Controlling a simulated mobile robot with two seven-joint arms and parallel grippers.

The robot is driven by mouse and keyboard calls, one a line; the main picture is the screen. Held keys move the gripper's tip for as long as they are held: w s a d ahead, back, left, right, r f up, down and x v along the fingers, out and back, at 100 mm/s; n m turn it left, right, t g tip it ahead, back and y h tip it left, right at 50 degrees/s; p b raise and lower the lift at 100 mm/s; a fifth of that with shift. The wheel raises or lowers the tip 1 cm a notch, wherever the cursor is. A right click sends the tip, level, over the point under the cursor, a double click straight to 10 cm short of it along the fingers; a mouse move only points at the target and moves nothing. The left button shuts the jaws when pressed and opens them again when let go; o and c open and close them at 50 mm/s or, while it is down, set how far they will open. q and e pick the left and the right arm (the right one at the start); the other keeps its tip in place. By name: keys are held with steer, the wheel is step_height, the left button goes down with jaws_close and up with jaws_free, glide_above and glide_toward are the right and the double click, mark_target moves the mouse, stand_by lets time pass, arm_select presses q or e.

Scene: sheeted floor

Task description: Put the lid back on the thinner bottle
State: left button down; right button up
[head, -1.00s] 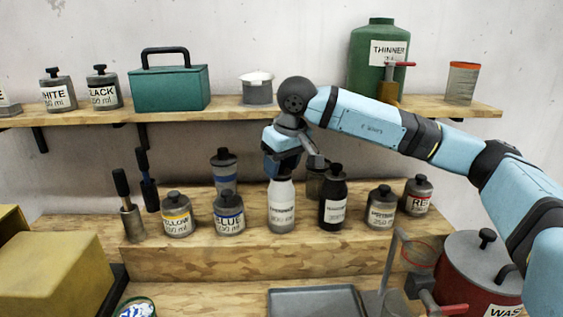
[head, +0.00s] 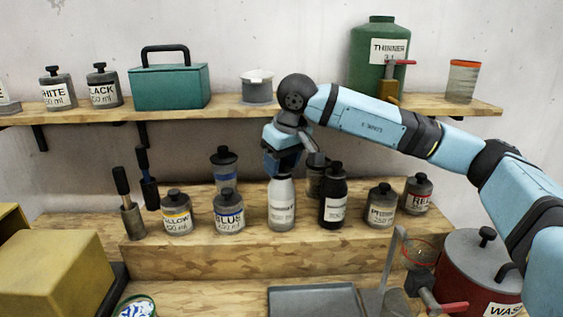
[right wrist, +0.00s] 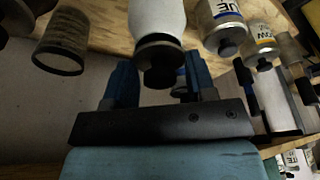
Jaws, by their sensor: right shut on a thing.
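A white bottle (head: 281,208) stands upright on the wooden step; its label is too blurred to read surely. My right gripper (head: 282,172) points down at its top. In the right wrist view, a dark lid (right wrist: 160,62) with a knob sits between my blue fingertips, at the mouth of the white bottle (right wrist: 157,18). The gripper is shut on this lid. Whether the lid is fully seated I cannot tell. A green canister (head: 372,75) labelled THINNER stands on the upper shelf. My left gripper is not in view.
A black bottle (head: 333,207) stands close to the right, with a dark jar (head: 316,182) behind. The blue-labelled bottle (head: 229,216) and yellow-labelled bottle (head: 176,218) stand left. The upper shelf (head: 225,105) runs behind my arm. A grey tray (head: 312,302) and red pot (head: 480,275) are in front.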

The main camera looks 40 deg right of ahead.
stand_by(0.4)
steer(key=shift+f, duration=0.15)
stand_by(0.5)
steer(key=shift+b, duration=0.35)
stand_by(0.4)
steer(key=o, duration=1)
steer(key=shift+o, duration=0.2)
steer(key=o, duration=0.4)
steer(key=shift+c, duration=0.2)
